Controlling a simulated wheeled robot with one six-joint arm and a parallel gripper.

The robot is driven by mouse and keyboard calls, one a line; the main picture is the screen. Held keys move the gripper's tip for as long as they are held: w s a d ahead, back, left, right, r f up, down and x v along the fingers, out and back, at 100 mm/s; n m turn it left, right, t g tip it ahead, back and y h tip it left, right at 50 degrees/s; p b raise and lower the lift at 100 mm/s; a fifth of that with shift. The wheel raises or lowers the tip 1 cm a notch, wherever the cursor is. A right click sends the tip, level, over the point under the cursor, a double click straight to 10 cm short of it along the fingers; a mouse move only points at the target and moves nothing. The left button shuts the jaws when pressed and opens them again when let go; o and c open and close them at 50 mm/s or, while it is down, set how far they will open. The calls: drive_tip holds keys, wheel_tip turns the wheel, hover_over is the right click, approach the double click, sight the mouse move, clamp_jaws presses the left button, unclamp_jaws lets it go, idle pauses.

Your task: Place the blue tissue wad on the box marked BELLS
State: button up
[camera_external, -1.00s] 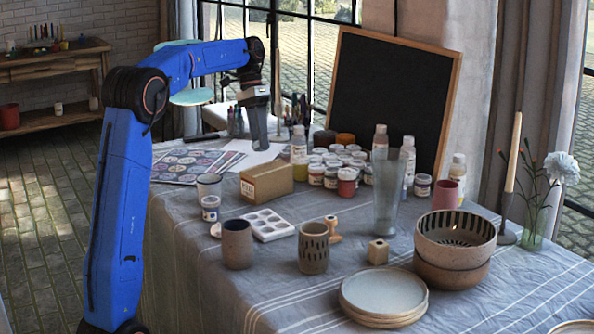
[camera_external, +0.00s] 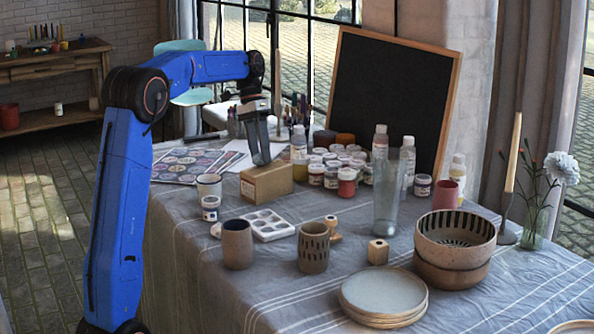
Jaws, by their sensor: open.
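A brown cardboard box (camera_external: 268,185) sits on the table toward the back left; the marking on its front is too small to read. My gripper (camera_external: 261,160) points down with its fingertips just above or at the box's top; I cannot tell if they touch it. The gripper is open. I see no blue tissue wad in the view; it may be too small to make out or hidden by the gripper.
Several paint jars (camera_external: 330,165) and a clear vase (camera_external: 387,205) stand right of the box. A white palette (camera_external: 265,225) and cups (camera_external: 237,243) are in front. Printed sheets (camera_external: 190,164) lie behind left. Stacked plates (camera_external: 383,292) and bowls (camera_external: 455,240) are at right.

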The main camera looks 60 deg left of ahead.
drive_tip(key=v, duration=1.2)
drive_tip(key=shift+r, duration=0.15)
drive_tip(key=s+d+f+t+y, duration=0.1)
drive_tip(key=s+d, duration=0.7)
drive_tip(key=d, duration=0.3)
drive_tip(key=s+d+f+t+y, duration=0.1)
drive_tip(key=s+d+y, duration=0.1)
drive_tip(key=s+d, duration=0.75)
drive_tip(key=s+d+f+t, duration=0.1)
drive_tip(key=s+d+f, duration=0.5)
drive_tip(key=s+f, duration=0.2)
drive_tip(key=s+d+f+t, duration=0.2)
drive_tip(key=s+d+f, duration=0.5)
drive_tip(key=f, duration=0.5)
drive_tip(key=shift+s+d+y, duration=0.2)
drive_tip(key=shift+s+y, duration=0.2)
drive_tip(key=shift+s, duration=0.6)
drive_tip(key=shift+o, duration=0.2)
